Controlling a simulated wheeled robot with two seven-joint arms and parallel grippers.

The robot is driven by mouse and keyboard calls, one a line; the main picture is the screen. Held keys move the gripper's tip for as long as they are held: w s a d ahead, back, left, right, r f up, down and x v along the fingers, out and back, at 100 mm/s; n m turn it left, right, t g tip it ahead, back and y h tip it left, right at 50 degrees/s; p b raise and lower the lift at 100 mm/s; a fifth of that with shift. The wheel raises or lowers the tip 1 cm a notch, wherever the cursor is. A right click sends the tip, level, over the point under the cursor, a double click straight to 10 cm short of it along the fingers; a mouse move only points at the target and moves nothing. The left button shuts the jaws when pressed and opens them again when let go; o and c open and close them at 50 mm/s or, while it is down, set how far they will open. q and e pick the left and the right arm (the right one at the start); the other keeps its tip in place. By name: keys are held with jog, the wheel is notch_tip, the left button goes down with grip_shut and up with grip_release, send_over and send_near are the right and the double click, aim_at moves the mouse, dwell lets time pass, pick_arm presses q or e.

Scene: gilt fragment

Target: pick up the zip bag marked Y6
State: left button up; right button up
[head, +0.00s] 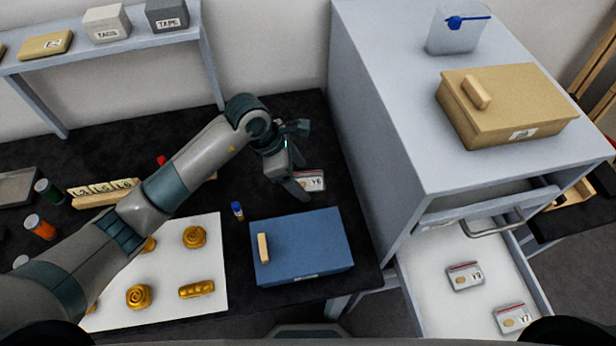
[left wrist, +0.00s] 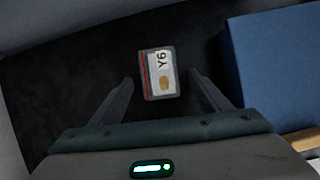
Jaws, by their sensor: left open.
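The zip bag marked Y6 (head: 312,181) lies on the dark table top, behind the blue box and close to the grey cabinet. It is a small clear bag with a red strip, a white label and a gold piece. My left gripper (head: 298,174) is over its left part and hides some of it. In the left wrist view the Y6 bag (left wrist: 158,75) shows whole, just beyond and between the spread fingers of my left gripper (left wrist: 162,88). The gripper is open and empty. My right gripper is not in view.
A blue lidded box (head: 302,247) stands in front of the bag. The grey cabinet (head: 365,120) rises to its right, with an open drawer (head: 428,290) holding bags Y3 (head: 465,277) and Y7 (head: 512,318). A small blue-capped vial (head: 237,210) stands left of the box.

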aim_at(300, 181)
pick_arm(q)
jog(key=shift+f, duration=0.1)
jog(key=shift+c, duration=0.6)
jog(key=c, duration=1)
jog(key=shift+r+b, duration=1.85)
jog(key=shift+r, duration=3.2)
